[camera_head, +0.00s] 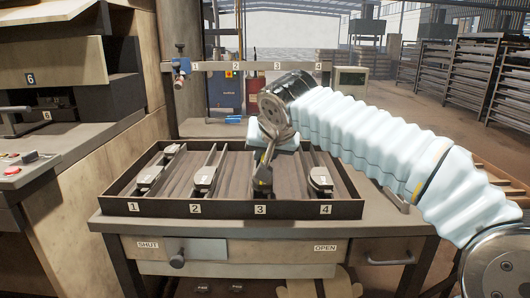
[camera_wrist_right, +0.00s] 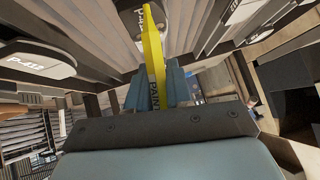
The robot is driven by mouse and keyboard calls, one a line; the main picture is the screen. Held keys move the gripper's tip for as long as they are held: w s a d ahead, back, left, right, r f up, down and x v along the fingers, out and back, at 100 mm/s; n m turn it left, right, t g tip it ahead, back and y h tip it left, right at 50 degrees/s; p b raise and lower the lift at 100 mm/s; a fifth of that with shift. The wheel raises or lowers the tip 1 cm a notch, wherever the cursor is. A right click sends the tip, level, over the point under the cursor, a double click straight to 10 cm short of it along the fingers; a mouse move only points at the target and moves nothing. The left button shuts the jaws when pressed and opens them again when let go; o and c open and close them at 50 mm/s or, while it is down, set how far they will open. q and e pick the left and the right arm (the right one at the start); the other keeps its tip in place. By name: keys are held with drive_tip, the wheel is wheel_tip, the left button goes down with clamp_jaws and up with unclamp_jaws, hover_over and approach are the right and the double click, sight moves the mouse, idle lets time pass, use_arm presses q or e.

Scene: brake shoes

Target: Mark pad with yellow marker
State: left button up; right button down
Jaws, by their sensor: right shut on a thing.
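My right gripper (camera_head: 266,158) reaches down over compartment 3 of the tray (camera_head: 232,209). It is shut on a yellow marker (camera_wrist_right: 153,60), which has PAINT printed on its side and stands between the fingers in the right wrist view. The marker's tip overlaps a dark pad with a pale label (camera_wrist_right: 140,22); I cannot tell whether they touch. Other pads lie in compartment 1 (camera_head: 150,177), compartment 2 (camera_head: 204,178) and compartment 4 (camera_head: 320,180). A pad labelled P-412 (camera_wrist_right: 42,58) shows at the left of the wrist view. My left gripper is not in view.
The tray has upright dividers and numbered front labels. A machine (camera_head: 60,130) stands close on the left, and racks (camera_head: 460,75) stand at the right.

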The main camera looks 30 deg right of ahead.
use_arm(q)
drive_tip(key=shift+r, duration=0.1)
use_arm(e)
drive_tip(key=shift+r, duration=0.1)
wheel_tip(320, 180, up, 5)
drive_tip(key=p, duration=0.4)
drive_tip(key=shift+r+p, duration=0.45)
drive_tip(key=shift+r, duration=0.5)
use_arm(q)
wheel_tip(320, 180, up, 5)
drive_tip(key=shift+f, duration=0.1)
